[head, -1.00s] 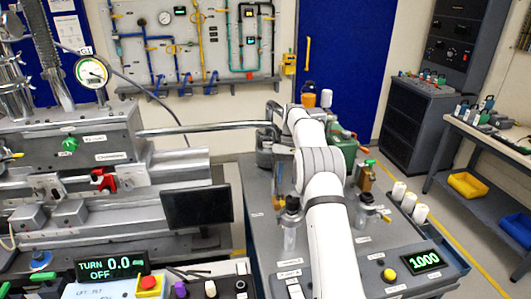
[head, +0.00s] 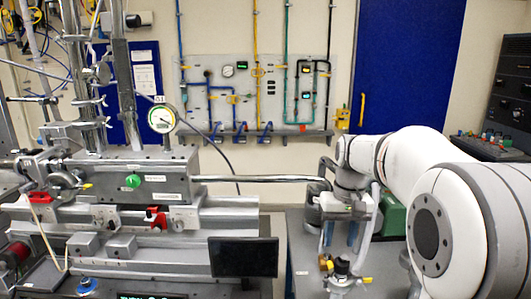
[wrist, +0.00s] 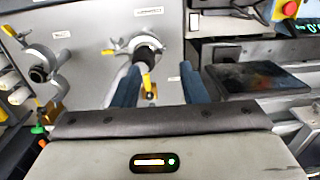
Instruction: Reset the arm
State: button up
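My gripper (wrist: 158,80) shows in the wrist view with its two blue fingers well apart and nothing held between them. Beyond the fingers is a dark fitting with a clamp and yellow handles (wrist: 148,62) on a grey bench top (wrist: 85,25); I cannot tell how far below it is. In the head view my white arm fills the right side. Its wrist end hangs over the grey bench near the end of a long metal pipe (head: 255,179). The fingers cannot be made out there.
A black screen (head: 243,257) stands left of the bench and also shows in the wrist view (wrist: 250,80). The beamline machine (head: 130,185) with a round gauge (head: 161,119) fills the left. A pipe panel (head: 255,95) and a blue door (head: 405,70) are behind.

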jog(key=s+a+f+t, duration=0.1)
jog(key=s+f, duration=0.1)
jog(key=s, duration=0.8)
jog(key=s+a+f+t, duration=0.1)
jog(key=s+f+t, duration=0.1)
jog(key=s, duration=0.9)
jog(key=shift+f+h, duration=0.3)
jog(key=shift+f, duration=0.25)
jog(key=shift+s+a, duration=0.1)
